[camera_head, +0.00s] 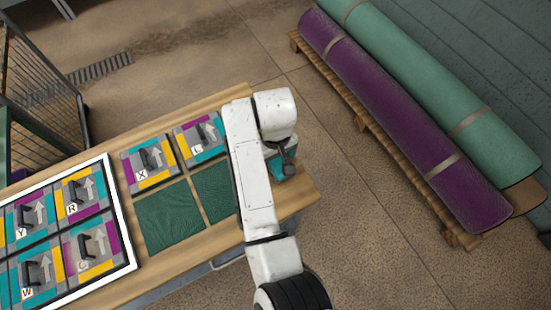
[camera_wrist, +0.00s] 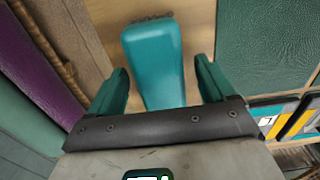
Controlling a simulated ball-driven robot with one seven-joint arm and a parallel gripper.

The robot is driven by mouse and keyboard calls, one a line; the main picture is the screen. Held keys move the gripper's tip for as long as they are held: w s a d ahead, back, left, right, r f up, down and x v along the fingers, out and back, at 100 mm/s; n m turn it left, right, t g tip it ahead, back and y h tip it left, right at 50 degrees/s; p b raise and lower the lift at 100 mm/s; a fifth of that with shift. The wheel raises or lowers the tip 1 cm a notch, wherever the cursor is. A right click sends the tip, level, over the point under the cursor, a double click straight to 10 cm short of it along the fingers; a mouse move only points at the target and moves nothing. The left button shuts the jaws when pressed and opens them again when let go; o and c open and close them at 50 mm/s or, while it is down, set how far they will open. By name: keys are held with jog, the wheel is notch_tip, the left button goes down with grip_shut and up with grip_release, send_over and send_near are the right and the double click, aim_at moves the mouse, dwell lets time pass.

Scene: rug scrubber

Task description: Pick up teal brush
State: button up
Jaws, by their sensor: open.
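The teal brush (camera_wrist: 153,62) lies on the wooden table top in the wrist view. It points lengthwise between the two fingers of my gripper (camera_wrist: 160,88), which are apart with a gap on each side of it. Its near end is hidden behind the gripper's dark bar. In the head view a small teal part of the brush (camera_head: 276,170) shows below my gripper (camera_head: 288,160) at the table's right end. My arm hides most of the rest there.
The table (camera_head: 300,190) holds dark green pads (camera_head: 168,217), patterned tiles X (camera_head: 148,165) and L (camera_head: 201,137), and a white-framed board (camera_head: 123,230) with several tiles. Purple (camera_head: 400,110) and green (camera_head: 440,85) rolled rugs lie on a pallet at right. Floor between is clear.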

jog(key=c, duration=1.1)
jog(key=shift+r, duration=0.15)
jog(key=shift+r, duration=0.15)
jog(key=r, duration=0.3)
jog(key=shift+s+r, duration=0.2)
jog(key=shift+s, duration=0.1)
jog(key=s+r+p, duration=0.1)
jog(key=r, duration=0.1)
jog(key=s+r+p, duration=0.1)
jog(key=s+r, duration=0.1)
jog(key=s+r+p, duration=0.1)
jog(key=r, duration=0.1)
jog(key=shift+s+d, duration=0.25)
jog(key=shift+d, duration=0.1)
jog(key=s+d+r+p, duration=0.1)
jog(key=s+r+p, duration=0.2)
jog(key=s+p, duration=0.4)
jog(key=shift+s+d, duration=0.25)
jog(key=shift+s, duration=0.6)
